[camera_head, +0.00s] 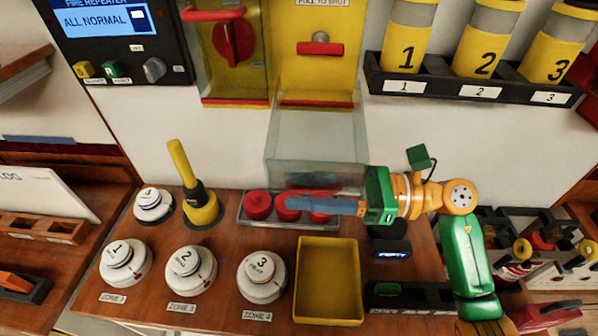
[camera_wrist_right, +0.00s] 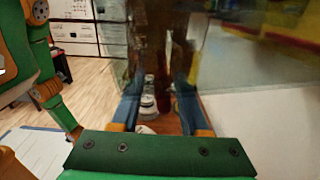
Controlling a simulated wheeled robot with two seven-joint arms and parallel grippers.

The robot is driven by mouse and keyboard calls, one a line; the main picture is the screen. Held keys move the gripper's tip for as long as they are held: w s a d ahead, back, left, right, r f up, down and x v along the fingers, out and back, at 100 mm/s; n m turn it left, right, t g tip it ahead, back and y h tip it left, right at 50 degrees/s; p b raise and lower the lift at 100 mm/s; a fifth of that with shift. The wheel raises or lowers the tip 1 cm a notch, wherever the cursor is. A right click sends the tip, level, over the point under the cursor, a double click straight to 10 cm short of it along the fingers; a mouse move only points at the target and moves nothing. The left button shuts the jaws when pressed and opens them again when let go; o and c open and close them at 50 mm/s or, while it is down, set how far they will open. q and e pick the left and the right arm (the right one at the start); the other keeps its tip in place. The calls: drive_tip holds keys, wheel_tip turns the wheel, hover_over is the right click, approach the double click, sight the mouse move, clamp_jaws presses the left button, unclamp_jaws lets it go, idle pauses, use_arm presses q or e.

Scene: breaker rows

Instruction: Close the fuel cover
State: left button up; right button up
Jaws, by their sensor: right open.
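The clear cover (camera_head: 318,130) hangs open below the yellow pull-to-shut box (camera_head: 343,75), sloping out from the white wall. I take it as the fuel cover. A red pull handle (camera_head: 320,48) shows uncovered in that box. My right gripper (camera_head: 290,197) reaches in from the right, level, at the lower edge of the clear cover and above the red buttons (camera_head: 258,205). Its blue fingers are apart in the right wrist view (camera_wrist_right: 160,92), with blurred clear panels ahead. I cannot tell if a finger touches the cover. My left gripper is not in view.
Another clear-fronted box with a red knob (camera_head: 233,42) is to the left. Yellow canisters (camera_head: 407,45) stand in a rack (camera_head: 460,84) at upper right. A yellow tray (camera_head: 328,311), white zone domes (camera_head: 190,271) and a yellow-handled tool (camera_head: 190,180) crowd the table.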

drive_tip(key=shift+w+a, duration=0.1)
drive_tip(key=shift+a, duration=0.2)
drive_tip(key=shift+w+f, duration=0.2)
drive_tip(key=shift+s, duration=0.15)
clamp_jaws()
drive_tip(key=shift+r, duration=0.1)
idle(0.8)
